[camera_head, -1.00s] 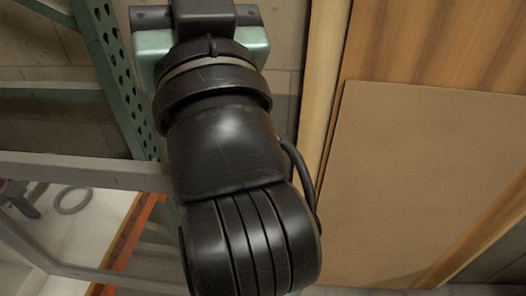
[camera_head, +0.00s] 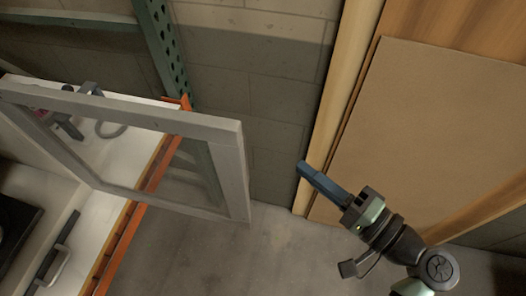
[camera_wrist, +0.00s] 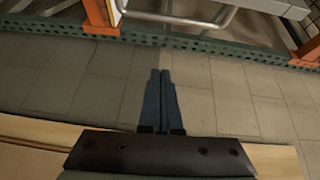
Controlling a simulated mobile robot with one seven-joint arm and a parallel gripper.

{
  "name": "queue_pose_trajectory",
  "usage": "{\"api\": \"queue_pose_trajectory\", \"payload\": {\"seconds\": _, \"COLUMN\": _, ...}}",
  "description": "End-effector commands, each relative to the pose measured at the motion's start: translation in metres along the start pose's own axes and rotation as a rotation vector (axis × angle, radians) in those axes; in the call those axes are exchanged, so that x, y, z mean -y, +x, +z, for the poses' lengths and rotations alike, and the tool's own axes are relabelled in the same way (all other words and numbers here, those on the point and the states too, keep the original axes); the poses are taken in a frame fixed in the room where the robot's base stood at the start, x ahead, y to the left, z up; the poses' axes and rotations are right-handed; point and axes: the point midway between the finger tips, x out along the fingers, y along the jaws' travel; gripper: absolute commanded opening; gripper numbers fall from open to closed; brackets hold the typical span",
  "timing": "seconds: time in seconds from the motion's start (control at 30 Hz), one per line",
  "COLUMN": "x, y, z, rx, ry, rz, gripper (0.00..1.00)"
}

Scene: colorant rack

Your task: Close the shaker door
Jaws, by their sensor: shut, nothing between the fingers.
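The shaker door (camera_head: 236,170) is a grey frame with a clear pane in the head view, left of centre. It stands swung open, away from the white shaker body (camera_head: 98,215) at the lower left. My gripper (camera_head: 304,168) is to the right of the door's free edge, apart from it, with its blue fingers pointing up and left. The fingers are together and empty; they also show in the wrist view (camera_wrist: 160,76).
A brown board (camera_head: 430,140) leans at the right behind my arm. A green perforated upright (camera_head: 163,45) and an orange beam (camera_head: 150,185) stand by the shaker. In the wrist view a curved metal bar (camera_wrist: 180,18) crosses the top. Grey floor lies below the door.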

Motion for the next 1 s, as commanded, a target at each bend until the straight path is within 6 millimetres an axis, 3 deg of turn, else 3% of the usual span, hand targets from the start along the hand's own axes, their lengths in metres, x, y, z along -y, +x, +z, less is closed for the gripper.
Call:
{"api": "queue_pose_trajectory", "payload": {"seconds": 0.1, "x": 0.000, "y": -0.005, "z": 0.005, "rx": 0.011, "ry": 0.034, "rz": -0.031, "gripper": 0.00}}
{"api": "queue_pose_trajectory", "payload": {"seconds": 0.23, "x": 0.002, "y": 0.008, "z": 0.006, "rx": 0.015, "ry": 0.035, "rz": -0.033, "gripper": 0.00}}
{"api": "queue_pose_trajectory", "payload": {"seconds": 0.67, "x": 0.006, "y": 0.097, "z": 0.008, "rx": 0.015, "ry": 0.032, "rz": -0.030, "gripper": 0.00}}
{"api": "queue_pose_trajectory", "payload": {"seconds": 0.8, "x": 0.006, "y": 0.085, "z": 0.028, "rx": 0.011, "ry": 0.033, "rz": -0.029, "gripper": 0.00}}
{"api": "queue_pose_trajectory", "payload": {"seconds": 1.0, "x": 0.005, "y": 0.080, "z": 0.042, "rx": 0.011, "ry": 0.031, "rz": -0.030, "gripper": 0.00}}
